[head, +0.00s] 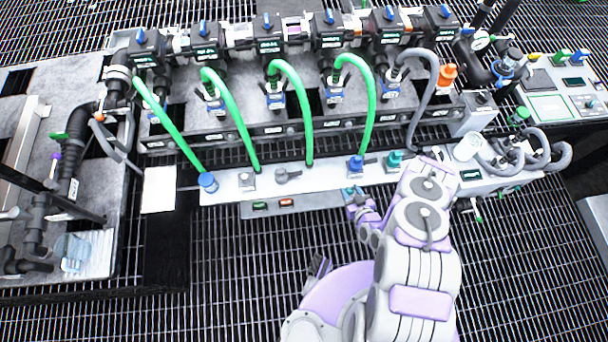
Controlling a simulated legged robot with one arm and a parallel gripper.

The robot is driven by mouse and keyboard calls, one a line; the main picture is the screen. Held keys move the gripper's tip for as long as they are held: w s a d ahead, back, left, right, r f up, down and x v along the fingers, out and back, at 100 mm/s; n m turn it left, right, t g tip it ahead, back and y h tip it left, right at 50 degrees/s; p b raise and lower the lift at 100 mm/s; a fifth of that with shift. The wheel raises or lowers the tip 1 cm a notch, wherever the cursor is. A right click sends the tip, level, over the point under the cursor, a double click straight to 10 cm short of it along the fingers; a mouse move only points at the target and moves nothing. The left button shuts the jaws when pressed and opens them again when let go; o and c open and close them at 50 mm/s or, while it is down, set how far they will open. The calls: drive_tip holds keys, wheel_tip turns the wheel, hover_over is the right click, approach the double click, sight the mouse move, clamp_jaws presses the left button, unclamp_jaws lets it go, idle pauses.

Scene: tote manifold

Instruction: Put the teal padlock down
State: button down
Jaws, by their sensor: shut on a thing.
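My gripper (356,199) reaches in from the lower right, just in front of the white panel strip (325,179). It is shut on a small teal thing at its tip, which looks like the teal padlock (349,190). The padlock is small here and partly covered by the fingers. I cannot tell whether it touches the front edge of the strip or hangs just before it. Another teal fitting (393,160) stands on the strip, to the right of a blue fitting (355,164).
Green hoses (237,120) arch from the valve row down to the strip. A grey hose (431,90) hangs right of them. A white cup (467,147) and coiled grey hoses (530,150) lie to the right. A white plate (159,190) is at left. Open grating floor lies in front.

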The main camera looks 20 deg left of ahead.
drive_tip(key=shift+s+d, duration=0.1)
drive_tip(key=shift+d, duration=0.05)
drive_tip(key=w+a, duration=0.1)
drive_tip(key=a, duration=0.3)
drive_tip(key=w+a+f+b, duration=0.1)
drive_tip(key=w+a, duration=0.1)
drive_tip(key=a, duration=0.2)
drive_tip(key=w+a+b, duration=0.1)
drive_tip(key=a, duration=0.4)
drive_tip(key=shift+w+a+f, duration=0.1)
drive_tip(key=shift+w+f, duration=0.3)
drive_tip(key=shift+w+a+r, duration=0.1)
drive_tip(key=shift+w+r, duration=0.15)
drive_tip(key=shift+w, duration=0.1)
drive_tip(key=shift+w+a+f+b, duration=0.1)
drive_tip(key=shift+a+f+b, duration=0.05)
drive_tip(key=shift+a+b, duration=0.25)
drive_tip(key=f+b, duration=0.1)
drive_tip(key=f, duration=0.2)
drive_tip(key=shift+a, duration=0.2)
drive_tip(key=shift+a+f, duration=0.25)
drive_tip(key=shift+f, duration=0.05)
drive_tip(key=shift+d, duration=0.1)
